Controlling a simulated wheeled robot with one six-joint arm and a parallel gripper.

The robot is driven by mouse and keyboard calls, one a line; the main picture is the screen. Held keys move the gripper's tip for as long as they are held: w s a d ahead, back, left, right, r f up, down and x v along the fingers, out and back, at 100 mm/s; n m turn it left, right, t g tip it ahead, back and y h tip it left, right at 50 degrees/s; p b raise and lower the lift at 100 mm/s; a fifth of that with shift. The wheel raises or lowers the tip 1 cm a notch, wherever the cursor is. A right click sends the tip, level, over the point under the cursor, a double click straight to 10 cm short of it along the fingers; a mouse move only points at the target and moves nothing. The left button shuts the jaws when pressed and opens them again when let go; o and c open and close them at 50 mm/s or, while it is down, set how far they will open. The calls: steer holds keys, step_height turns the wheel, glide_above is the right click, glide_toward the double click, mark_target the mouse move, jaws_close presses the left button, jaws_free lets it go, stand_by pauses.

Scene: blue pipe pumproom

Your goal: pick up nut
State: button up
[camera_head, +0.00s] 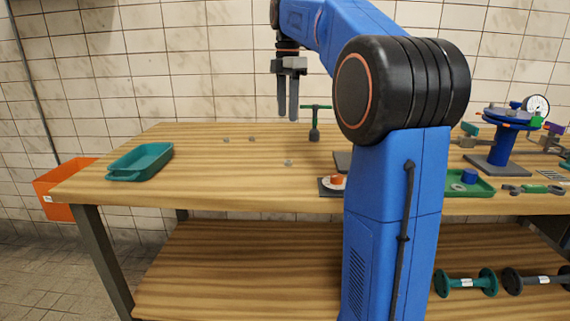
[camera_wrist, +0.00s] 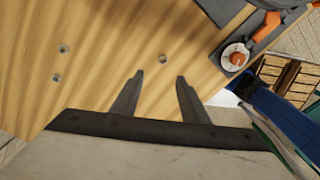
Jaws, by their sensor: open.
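My gripper (camera_head: 288,108) is open and empty, pointing down above the wooden table. In the wrist view its two fingers (camera_wrist: 158,82) are spread apart. One small grey nut (camera_head: 288,162) lies on the table in front of the gripper in the head view. In the wrist view a nut (camera_wrist: 163,58) lies just beyond the gap between the fingertips, apart from them. Two more small grey pieces that look like nuts, one (camera_head: 225,139) and another (camera_head: 252,138), lie further back left. They also seem to show at the left of the wrist view (camera_wrist: 64,48).
A green tray (camera_head: 140,163) stands at the table's left end, above an orange bin (camera_head: 62,190). A green-handled tool (camera_head: 315,125) stands behind. A white disc with an orange knob (camera_head: 335,182) sits at the front edge. The table's left middle is mostly clear.

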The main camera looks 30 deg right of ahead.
glide_toward(289, 165)
steer(key=shift+w+d+f, duration=0.3)
steer(key=shift+w+f, duration=0.6)
steer(key=shift+w, duration=0.05)
steer(key=f, duration=0.3)
steer(key=shift+s+f, duration=0.4)
steer(key=shift+f, duration=0.7)
jaws_close()
